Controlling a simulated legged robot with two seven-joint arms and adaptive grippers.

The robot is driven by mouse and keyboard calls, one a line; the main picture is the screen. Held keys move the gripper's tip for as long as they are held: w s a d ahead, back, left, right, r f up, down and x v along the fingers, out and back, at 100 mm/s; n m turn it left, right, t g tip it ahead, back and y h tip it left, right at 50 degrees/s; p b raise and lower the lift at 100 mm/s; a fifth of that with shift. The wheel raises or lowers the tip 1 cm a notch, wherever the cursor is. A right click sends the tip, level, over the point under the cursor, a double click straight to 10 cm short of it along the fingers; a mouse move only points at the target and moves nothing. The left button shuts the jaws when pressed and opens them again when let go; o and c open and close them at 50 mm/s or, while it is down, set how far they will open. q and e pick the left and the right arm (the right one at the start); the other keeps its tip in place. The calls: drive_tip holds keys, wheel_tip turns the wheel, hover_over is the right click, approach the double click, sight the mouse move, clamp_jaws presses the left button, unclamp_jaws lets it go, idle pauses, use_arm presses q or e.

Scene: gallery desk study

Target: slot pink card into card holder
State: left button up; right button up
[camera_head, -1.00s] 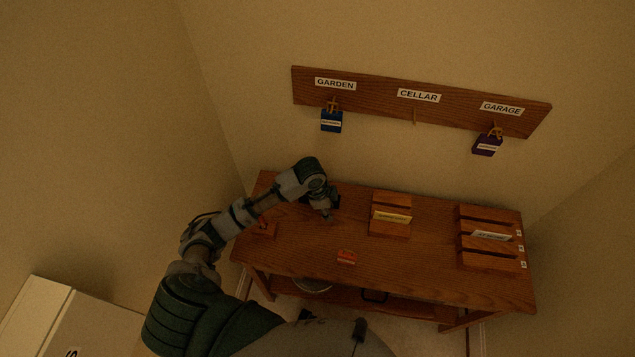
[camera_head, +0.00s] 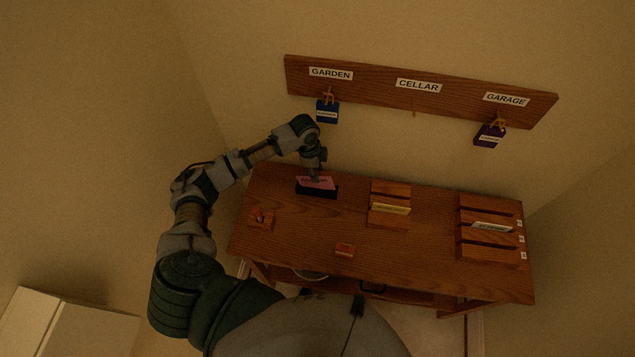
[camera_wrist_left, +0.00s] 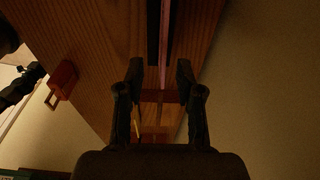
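The pink card (camera_head: 316,182) stands upright in a black holder (camera_head: 316,194) at the back left of the desk. In the left wrist view the pink card (camera_wrist_left: 166,45) shows edge-on as a thin strip beside the black holder (camera_wrist_left: 152,35). My left gripper (camera_head: 315,177) is just above and behind the card. In the wrist view its fingers (camera_wrist_left: 160,72) are apart, one on each side of the card's line, with gaps. A wooden card holder (camera_head: 388,217) with a yellow card (camera_head: 391,208) stands at mid desk. My right gripper is not in view.
A wooden rack (camera_head: 486,245) with a white card (camera_head: 492,227) stands at the right. A small red item (camera_head: 345,250) lies near the front edge, and a small wooden block (camera_head: 261,219) sits at the left. A key board (camera_head: 460,93) hangs on the wall.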

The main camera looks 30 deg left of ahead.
sight(316, 187)
use_arm(q)
drive_tip(key=shift+a+f, duration=0.35)
drive_tip(key=shift+f, duration=0.3)
wheel_tip(316, 187, down, 4)
drive_tip(key=shift+w+a, duration=0.15)
drive_tip(key=shift+d+f, duration=0.2)
drive_tip(key=shift+f, duration=0.1)
drive_tip(key=shift+d, duration=0.25)
drive_tip(key=shift+c, duration=0.2)
clamp_jaws()
drive_tip(key=shift+a, duration=0.2)
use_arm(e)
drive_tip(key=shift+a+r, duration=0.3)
